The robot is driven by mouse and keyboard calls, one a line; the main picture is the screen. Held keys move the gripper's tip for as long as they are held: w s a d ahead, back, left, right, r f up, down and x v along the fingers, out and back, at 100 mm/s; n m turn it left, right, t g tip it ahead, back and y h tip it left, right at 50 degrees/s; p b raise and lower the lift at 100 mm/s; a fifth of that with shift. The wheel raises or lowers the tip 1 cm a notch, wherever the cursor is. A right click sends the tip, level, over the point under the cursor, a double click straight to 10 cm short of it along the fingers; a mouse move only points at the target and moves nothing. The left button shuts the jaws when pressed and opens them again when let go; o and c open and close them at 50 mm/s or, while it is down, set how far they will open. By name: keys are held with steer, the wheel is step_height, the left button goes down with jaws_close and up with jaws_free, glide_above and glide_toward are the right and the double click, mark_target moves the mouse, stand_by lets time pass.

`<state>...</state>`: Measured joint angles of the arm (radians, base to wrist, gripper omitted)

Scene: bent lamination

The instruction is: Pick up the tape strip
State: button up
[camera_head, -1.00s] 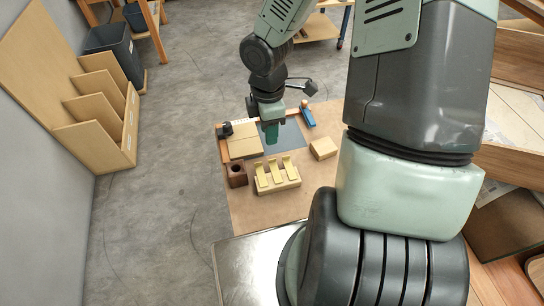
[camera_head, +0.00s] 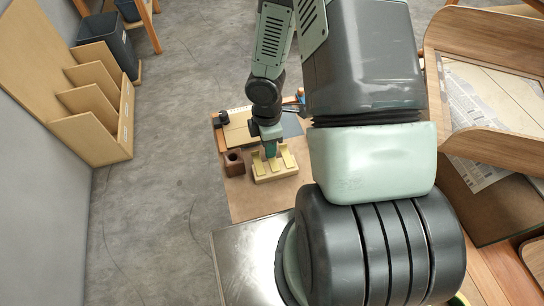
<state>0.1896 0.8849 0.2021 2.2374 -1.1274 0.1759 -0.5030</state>
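A pale yellow stand (camera_head: 275,174) on the brown work table (camera_head: 250,204) carries three upright, curved yellowish pieces. I cannot tell for sure which of these, if any, is the tape strip. My gripper (camera_head: 270,152) points down over the back edge of the stand, close to its curved pieces. Its fingertips are small and partly overlap the pieces in this view, so I cannot tell whether they touch, or whether the fingers are open or shut.
A dark brown block with a hole (camera_head: 234,163) stands just left of the stand. Tan boards (camera_head: 237,134) and a blue-grey mat (camera_head: 292,125) lie behind. My upper arm hides the table's right part. A metal plate (camera_head: 245,258) is at the front.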

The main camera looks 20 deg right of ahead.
steer(key=shift+c, duration=0.3)
jaws_close()
steer(key=shift+r, duration=0.1)
step_height(320, 180, up, 14)
steer(key=shift+w+r, duration=0.15)
steer(key=shift+r, duration=0.1)
stand_by(1.3)
steer(key=shift+r, duration=0.2)
